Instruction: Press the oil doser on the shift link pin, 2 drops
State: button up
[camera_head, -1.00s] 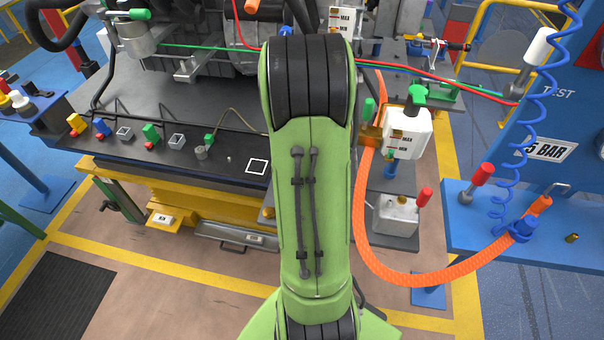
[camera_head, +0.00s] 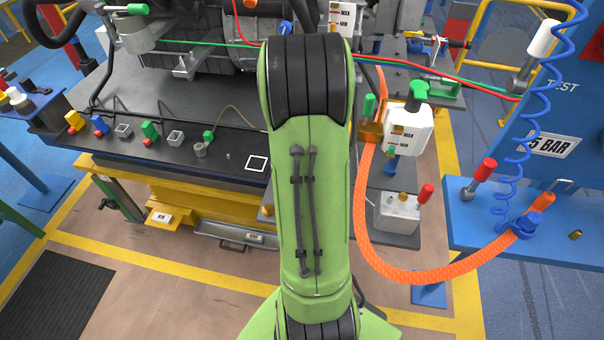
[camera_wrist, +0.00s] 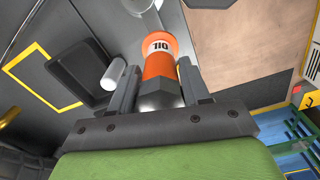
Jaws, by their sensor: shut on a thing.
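In the wrist view, my gripper (camera_wrist: 160,88) is shut on the oil doser (camera_wrist: 157,62), an orange bottle with a white label reading OIL. One grey finger stands on each side of it. The doser's far end points away from my palm, and its tip cannot be made out. In the head view my green arm hides the gripper and the doser. I cannot pick out the shift link pin in either view.
A dark bench (camera_head: 110,125) with small coloured blocks and a gearbox (camera_head: 190,45) lies left of my arm. A white MAX/MIN reservoir (camera_head: 408,130), an orange hose (camera_head: 390,277) and a blue 5 BAR test stand (camera_head: 560,110) are on the right.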

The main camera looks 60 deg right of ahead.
jog(key=shift+r+p, duration=1.2)
jog(key=shift+r, duration=0.3)
jog(key=shift+f+b, duration=1.3)
jog(key=shift+f, duration=0.2)
dwell(0.6)
jog(key=shift+r+p, duration=1.2)
jog(key=shift+r, duration=0.3)
notch_tip(320, 180, up, 5)
jog(key=p, duration=0.4)
jog(key=shift+r, duration=0.15)
